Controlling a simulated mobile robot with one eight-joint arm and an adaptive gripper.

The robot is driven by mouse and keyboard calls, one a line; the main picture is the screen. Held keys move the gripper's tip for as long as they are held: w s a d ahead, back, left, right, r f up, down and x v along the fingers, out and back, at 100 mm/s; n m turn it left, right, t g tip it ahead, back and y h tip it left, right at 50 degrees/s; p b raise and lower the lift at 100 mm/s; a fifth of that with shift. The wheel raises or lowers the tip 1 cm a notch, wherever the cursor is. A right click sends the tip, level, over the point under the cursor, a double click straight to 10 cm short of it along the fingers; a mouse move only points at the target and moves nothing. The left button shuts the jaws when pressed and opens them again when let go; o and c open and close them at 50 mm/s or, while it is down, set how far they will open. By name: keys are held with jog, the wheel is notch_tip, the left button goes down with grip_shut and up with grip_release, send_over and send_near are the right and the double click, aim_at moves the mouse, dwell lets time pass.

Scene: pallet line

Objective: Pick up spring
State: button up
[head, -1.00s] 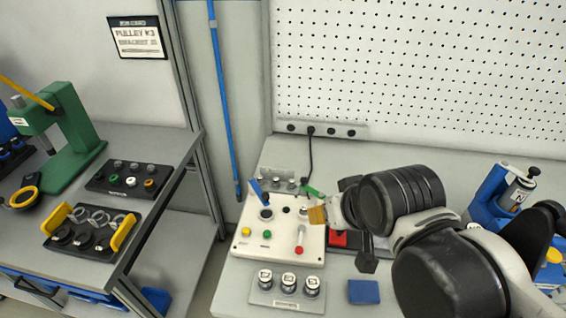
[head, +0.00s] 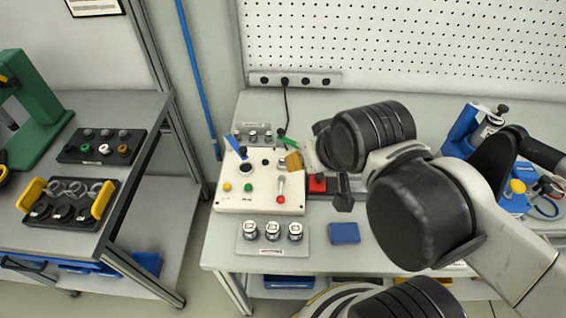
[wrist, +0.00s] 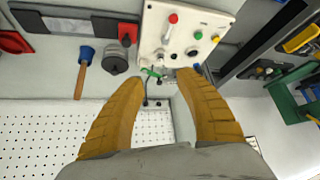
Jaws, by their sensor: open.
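I cannot clearly pick out a spring. A small rack (head: 253,131) of silver pieces stands behind the white button panel (head: 262,200); their kind is too small to tell. My gripper (head: 293,160) is above the panel's back right part, mostly hidden behind my own arm. In the wrist view my gripper (wrist: 158,82) shows two yellow-brown fingers spread apart, with nothing held between them. Beyond the fingertips are a green lever (wrist: 150,73), small metal pieces by the panel edge and the panel (wrist: 180,38) itself.
A rack (head: 272,248) with several capped cylinders and a blue block (head: 344,233) lie in front. A tray with yellow handles (head: 103,198) is on the left bench. A blue fixture stands at right.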

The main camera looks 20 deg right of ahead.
jog(key=shift+o, duration=0.2)
jog(key=n+g+p, duration=0.4)
jog(key=g, duration=0.2)
send_over(283, 159)
jog(key=shift+y, duration=0.4)
jog(key=f, duration=1.1)
jog(key=shift+s+a+f, duration=0.1)
jog(key=shift+s+f, duration=0.2)
jog(key=shift+f, duration=0.1)
jog(key=f+b, duration=0.1)
jog(key=f, duration=0.2)
jog(key=f+b, duration=0.1)
jog(key=f, duration=0.1)
jog(key=shift+w+f+b, duration=0.15)
jog(key=shift+w+b, duration=0.2)
grip_shut()
